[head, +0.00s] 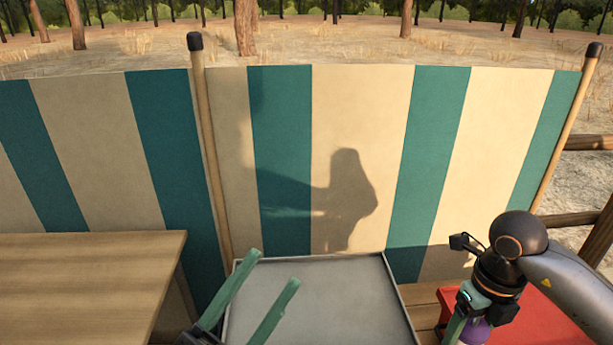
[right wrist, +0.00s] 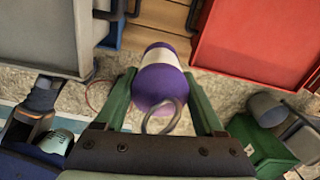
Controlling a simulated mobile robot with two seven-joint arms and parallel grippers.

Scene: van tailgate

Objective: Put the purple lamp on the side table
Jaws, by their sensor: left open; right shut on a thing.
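The purple lamp (right wrist: 160,82) has a white band and a wire ring at its near end. In the right wrist view it sits between the green fingers of my right gripper (right wrist: 158,92), which is shut on it. My left gripper (head: 271,271) is open and empty, over the left part of the grey-topped table (head: 330,290). I cannot tell which surface is the side table.
A wooden table (head: 80,280) stands at the left. A red surface (head: 540,318) lies at the right; it also shows in the right wrist view (right wrist: 250,50). A striped windbreak (head: 360,130) stands behind. A green bin (right wrist: 262,135) is on the ground. The grey top looks clear.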

